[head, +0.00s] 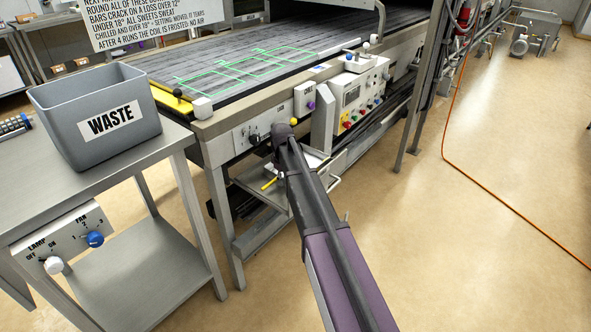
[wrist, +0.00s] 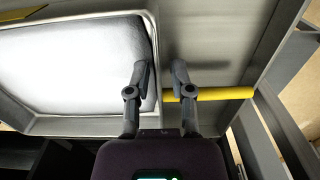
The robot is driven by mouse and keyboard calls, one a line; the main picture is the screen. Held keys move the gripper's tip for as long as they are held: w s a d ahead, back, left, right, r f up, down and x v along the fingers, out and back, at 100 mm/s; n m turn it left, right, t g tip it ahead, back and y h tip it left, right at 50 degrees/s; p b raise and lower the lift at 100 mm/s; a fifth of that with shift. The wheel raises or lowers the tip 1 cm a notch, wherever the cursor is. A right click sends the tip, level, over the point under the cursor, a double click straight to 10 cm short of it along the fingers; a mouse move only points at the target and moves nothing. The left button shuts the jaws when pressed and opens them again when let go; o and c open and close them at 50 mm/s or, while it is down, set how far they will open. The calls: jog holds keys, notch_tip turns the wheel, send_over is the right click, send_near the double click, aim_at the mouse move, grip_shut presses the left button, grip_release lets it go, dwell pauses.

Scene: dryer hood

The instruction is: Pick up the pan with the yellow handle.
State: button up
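The pan (wrist: 75,60) fills the left of the wrist view; it is shallow and metal, with a bright white inside. Its yellow handle (wrist: 225,93) runs right from its right rim. My gripper (wrist: 159,66) is open and empty. In the picture its fingers lie on either side of the pan's right rim, the left over the inside and the right over the start of the handle. I cannot tell whether they touch anything. In the head view the yellow handle (head: 269,184) shows just left of my arm, which hides much of the pan and my gripper.
The pan sits in a grey metal shelf (head: 250,180) low under the conveyor machine (head: 240,85). Machine legs and rails stand close by. A steel table (head: 150,155) with a grey waste bin (head: 75,140) is at left. The floor (head: 490,240) at right is open, crossed by an orange cable (head: 480,185).

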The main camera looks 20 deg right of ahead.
grip_shut()
jog(key=shift+r, duration=0.2)
